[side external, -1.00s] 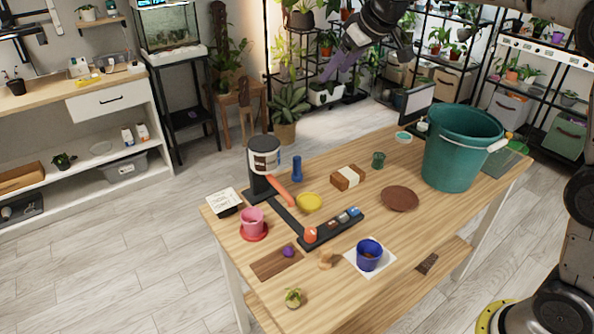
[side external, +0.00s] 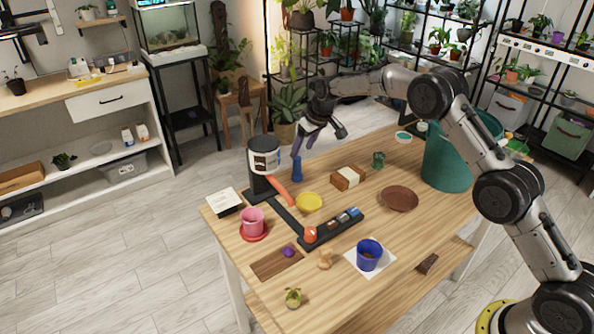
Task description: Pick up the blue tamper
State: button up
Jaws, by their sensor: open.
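The blue tamper (side external: 297,171) stands upright on the wooden table, toward its back left, just right of the white-and-dark container on its stand. The fingers overlap the top of the tamper in this view. I cannot tell whether they are around it, touching it or only in front of or behind it.
The white-and-dark container (side external: 264,155) stands close on the left, with an orange-red handle (side external: 276,191) below it. A yellow bowl (side external: 309,202) and a brown-and-white block (side external: 348,177) are near. A large green bucket (side external: 445,165) stands at the right, partly behind my arm.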

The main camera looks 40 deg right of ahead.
aim_at(299, 159)
jog(key=shift+x, duration=3.9)
jog(key=shift+d, duration=0.1)
jog(key=shift+s, duration=0.1)
grip_shut()
